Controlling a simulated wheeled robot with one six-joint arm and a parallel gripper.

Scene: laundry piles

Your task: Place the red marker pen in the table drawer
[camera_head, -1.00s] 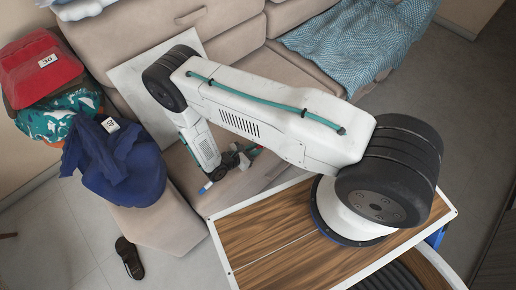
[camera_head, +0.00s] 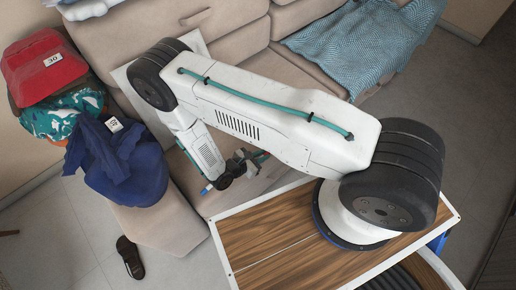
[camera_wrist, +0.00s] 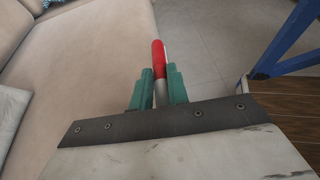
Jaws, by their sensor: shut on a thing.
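The red marker pen (camera_wrist: 158,54) stands out between the two teal fingers of my gripper (camera_wrist: 161,86) in the wrist view. No table drawer can be made out in either view.
A beige sofa (camera_head: 150,225) runs behind my arm, with a blue patterned blanket (camera_head: 365,45) on it. Red (camera_head: 48,64) and blue clothes (camera_head: 125,165) are piled at the left. A dark shoe (camera_head: 130,257) lies on the tiled floor (camera_head: 55,235), which has free room.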

